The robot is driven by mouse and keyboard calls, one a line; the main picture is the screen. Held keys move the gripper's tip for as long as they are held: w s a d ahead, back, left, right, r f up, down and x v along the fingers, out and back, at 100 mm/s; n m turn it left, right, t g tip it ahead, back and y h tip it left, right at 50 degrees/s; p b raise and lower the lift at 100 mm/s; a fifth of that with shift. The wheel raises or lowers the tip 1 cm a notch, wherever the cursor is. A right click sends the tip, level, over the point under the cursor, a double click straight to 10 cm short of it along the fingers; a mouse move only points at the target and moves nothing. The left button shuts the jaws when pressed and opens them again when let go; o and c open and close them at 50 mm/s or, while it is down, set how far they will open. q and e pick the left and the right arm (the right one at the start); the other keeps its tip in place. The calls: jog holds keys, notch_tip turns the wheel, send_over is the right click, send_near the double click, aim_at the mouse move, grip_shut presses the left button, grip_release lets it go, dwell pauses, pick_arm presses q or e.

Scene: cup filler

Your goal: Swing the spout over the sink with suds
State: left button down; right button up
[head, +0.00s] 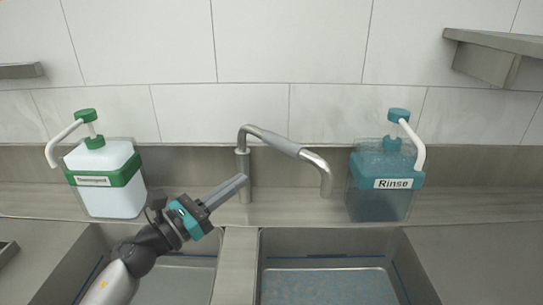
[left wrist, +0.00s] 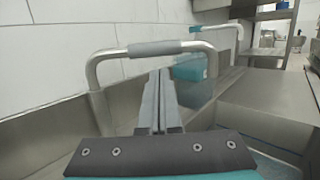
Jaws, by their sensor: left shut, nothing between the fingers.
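The metal spout (head: 283,143) rises from a post at the back of the counter. It bends to the right, and its tip hangs toward the right sink (head: 257,265). It also shows in the left wrist view (left wrist: 150,48), with a grey sleeve on its arm. The right sink holds bluish, speckled liquid; the left sink (head: 95,245) looks smoother and greyer, and is partly hidden by my left arm. My left gripper (head: 243,180) is shut and empty, its tips close to the post below the spout's arm; contact is unclear. My right gripper is not in view.
A white and green detergent dispenser (head: 112,195) stands at the left on the counter. A teal dispenser labelled Rinse (head: 380,207) stands right of the spout. The tiled wall (head: 220,115) is behind. A shelf (head: 490,57) juts out at upper right.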

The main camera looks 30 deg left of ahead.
aim_at(284, 152)
pick_arm(q)
jog(key=p+x, duration=0.2)
jog(key=x, duration=0.7)
jog(key=shift+w, duration=0.1)
jog(key=shift+w+d+r, duration=0.1)
jog(key=shift+w+d, duration=0.05)
jog(key=shift+w, duration=0.35)
jog(key=shift+w+d, duration=0.55)
jog(key=shift+w, duration=0.3)
jog(key=shift+r, duration=0.1)
